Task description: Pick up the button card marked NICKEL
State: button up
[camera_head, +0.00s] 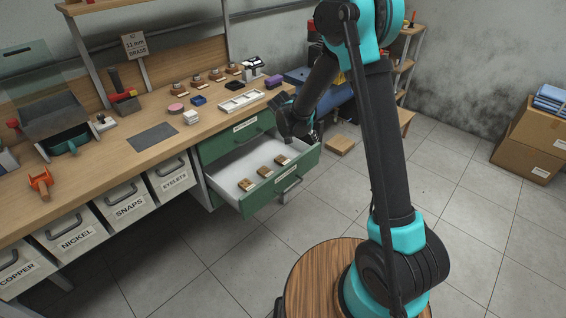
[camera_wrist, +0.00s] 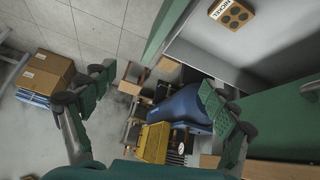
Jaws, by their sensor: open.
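In the head view three such cards, the near one (camera_head: 246,184), the middle one (camera_head: 264,171) and the far one (camera_head: 282,159), lie in a row in the open green drawer (camera_head: 265,199). Their labels are too small to read there. My gripper (camera_head: 300,127) hangs above the drawer's far right end. In the wrist view its fingers (camera_wrist: 155,86) are spread and empty.
The workbench (camera_head: 100,160) runs along the left, with trays and small parts on top. A bin labelled NICKEL (camera_head: 77,238) sits under it.

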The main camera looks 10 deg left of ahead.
aim_at(283, 160)
jog(key=a+f+m, duration=0.1)
jog(key=a+f, duration=0.3)
jog(key=a+f+h, duration=0.1)
jog(key=a+f, duration=0.2)
jog(key=a, duration=0.1)
jog(key=a+f+m+t+h, duration=0.1)
jog(key=a+f, duration=0.3)
jog(key=shift+w+a+f+m, duration=0.25)
jog(key=shift+w+f+m, duration=0.05)
jog(key=shift+w, duration=0.1)
jog(key=shift+f, duration=0.25)
jog(key=shift+x, duration=3.55)
jog(key=shift+c, duration=0.6)
jog(key=c, duration=1.1)
